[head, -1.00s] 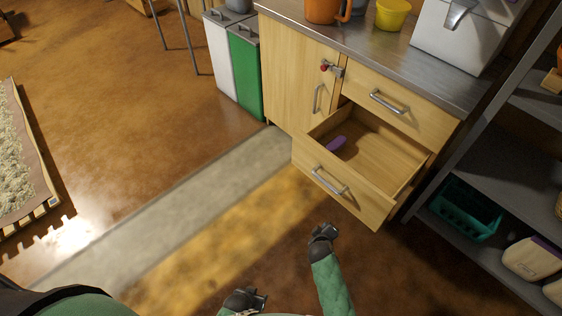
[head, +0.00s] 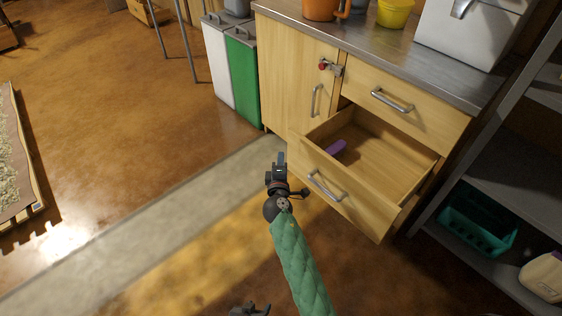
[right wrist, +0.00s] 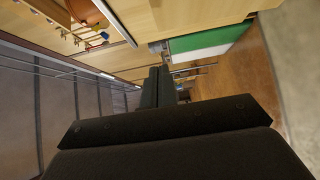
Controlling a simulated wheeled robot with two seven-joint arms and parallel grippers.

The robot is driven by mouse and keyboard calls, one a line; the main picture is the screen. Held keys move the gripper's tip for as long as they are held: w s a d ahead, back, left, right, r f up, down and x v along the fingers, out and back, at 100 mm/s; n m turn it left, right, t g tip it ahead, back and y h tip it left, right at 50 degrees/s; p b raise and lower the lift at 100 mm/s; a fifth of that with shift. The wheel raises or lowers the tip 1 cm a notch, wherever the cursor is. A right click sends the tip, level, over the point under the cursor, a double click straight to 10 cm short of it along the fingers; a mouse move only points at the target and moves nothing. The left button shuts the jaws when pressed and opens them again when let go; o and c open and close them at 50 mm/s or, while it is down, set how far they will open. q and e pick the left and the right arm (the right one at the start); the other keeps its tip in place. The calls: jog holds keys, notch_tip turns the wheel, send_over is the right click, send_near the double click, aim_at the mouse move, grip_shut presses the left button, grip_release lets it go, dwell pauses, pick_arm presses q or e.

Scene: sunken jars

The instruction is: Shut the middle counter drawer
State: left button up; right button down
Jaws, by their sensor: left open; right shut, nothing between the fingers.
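The middle counter drawer (head: 362,214) is pulled well out of the wooden counter, with a metal bar handle (head: 326,187) on its front. A purple object (head: 336,149) lies inside it. My right gripper (head: 281,157) is shut and empty, just left of the drawer front's left end in the head view. I cannot tell whether it touches the drawer. Its dark fingers (right wrist: 160,85) also show in the right wrist view, with a wooden panel above them. My left gripper (head: 249,310) is open at the bottom edge of the head view, partly cut off and away from the drawer.
A closed upper drawer (head: 400,108) sits above the open one. A cupboard door (head: 292,75) with a red-knobbed latch (head: 325,66) is to the left. White and green bins (head: 242,80) stand farther left. A grey shelf (head: 510,185) with a teal basket (head: 476,222) is at right.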

aim_at(293, 133)
pick_arm(q)
notch_tip(293, 133, up, 7)
jog(key=p, duration=0.1)
jog(key=shift+w+g+p, duration=0.3)
jog(key=shift+w+g, duration=0.1)
jog(key=shift+w, duration=0.05)
pick_arm(e)
jog(key=shift+w+d+f, duration=0.1)
jog(key=shift+w+d, duration=0.6)
jog(key=shift+w, duration=0.9)
jog(key=shift+w+d+r, duration=0.1)
jog(key=shift+w+d, duration=0.55)
jog(key=shift+w, duration=0.9)
jog(key=shift+w+d+f, duration=0.1)
jog(key=shift+w+d, duration=0.6)
jog(key=shift+w, duration=0.9)
jog(key=shift+w+d, duration=0.35)
jog(key=shift+d, duration=0.15)
pick_arm(q)
notch_tip(293, 133, down, 10)
jog(key=s+t+b, duration=0.1)
jog(key=b, duration=0.2)
jog(key=shift+s+b, duration=0.15)
jog(key=shift+b, duration=0.2)
pick_arm(e)
jog(key=w+d, duration=1.5)
jog(key=d, duration=0.5)
jog(key=shift+w, duration=0.35)
